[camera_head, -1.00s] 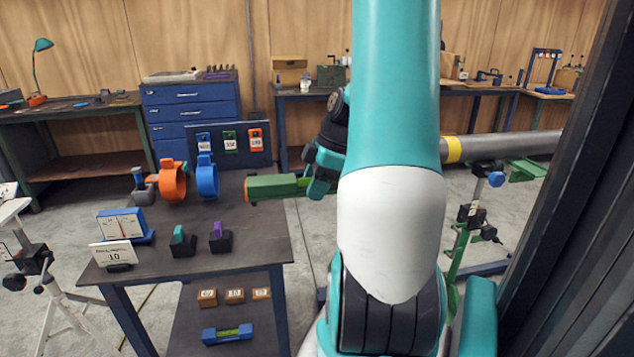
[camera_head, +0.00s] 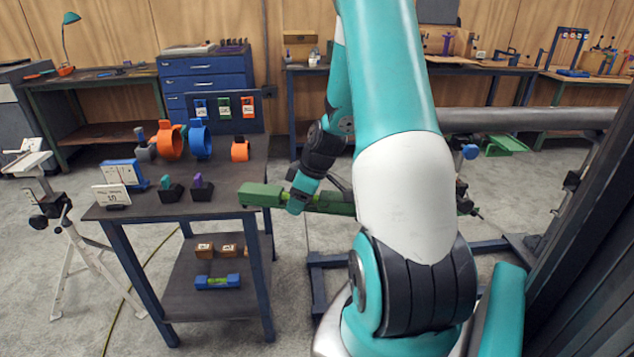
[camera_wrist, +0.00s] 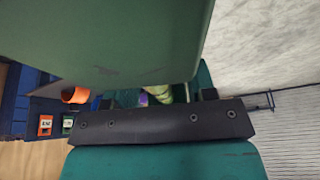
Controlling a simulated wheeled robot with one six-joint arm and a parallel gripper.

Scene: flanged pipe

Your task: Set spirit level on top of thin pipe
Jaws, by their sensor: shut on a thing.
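A long green spirit level (camera_head: 262,196) is held by my gripper (camera_head: 298,203), which is shut around its middle. The level lies roughly horizontal, with its left end by the right edge of the near table. Part of its right side is hidden by my arm. In the wrist view, a large green face (camera_wrist: 120,40) of the level fills the upper left, above the dark bar of my gripper (camera_wrist: 155,123). A grey pipe (camera_head: 530,119) runs horizontally at the right, behind my arm. My arm hides its left part.
A pipe stand (camera_head: 469,153) is behind my arm. A dark post (camera_head: 590,220) stands close on the right.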

